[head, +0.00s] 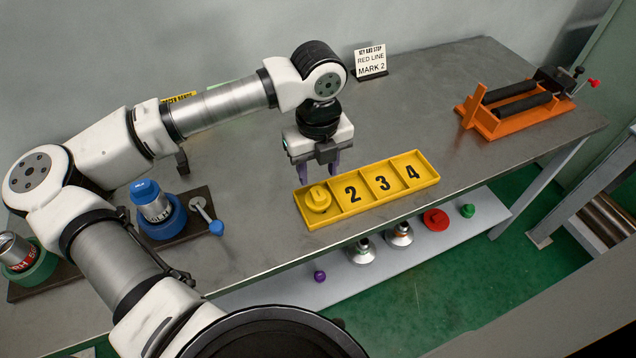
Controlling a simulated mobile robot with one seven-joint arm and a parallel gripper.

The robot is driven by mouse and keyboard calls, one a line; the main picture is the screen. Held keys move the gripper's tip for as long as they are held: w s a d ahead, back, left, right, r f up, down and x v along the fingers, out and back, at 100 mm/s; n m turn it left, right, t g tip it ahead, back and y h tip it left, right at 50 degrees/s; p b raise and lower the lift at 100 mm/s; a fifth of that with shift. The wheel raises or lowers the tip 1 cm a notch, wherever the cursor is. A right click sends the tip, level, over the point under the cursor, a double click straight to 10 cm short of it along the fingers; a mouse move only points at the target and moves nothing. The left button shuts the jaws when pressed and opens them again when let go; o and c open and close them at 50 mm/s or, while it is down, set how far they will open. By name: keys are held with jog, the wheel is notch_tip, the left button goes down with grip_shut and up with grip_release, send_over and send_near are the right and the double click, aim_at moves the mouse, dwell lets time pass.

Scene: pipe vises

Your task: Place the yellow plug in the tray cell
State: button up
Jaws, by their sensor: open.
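The yellow plug (318,198) is a round yellow piece sitting in the leftmost cell of the yellow tray (377,209), and it covers that cell's marking. The other tray cells are empty and show the numbers 2, 3 and 4. My gripper (315,172) points down just behind the left part of the tray, above the table. Its two purple-grey fingers are apart, with nothing seen between them. The plug lies in front of the fingers in the picture, apart from them. How high the fingertips are above the table is hard to tell.
A blue vise (165,222) with a lever and a green vise (32,265) stand at left. An orange roller stand (521,108) is at back right; a sign (371,61) stands behind. The lower shelf (290,291) holds several small parts. The table right of the tray is clear.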

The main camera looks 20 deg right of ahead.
notch_tip(320, 180, up, 6)
jog(key=shift+r+b, duration=0.15)
jog(key=shift+b, duration=0.2)
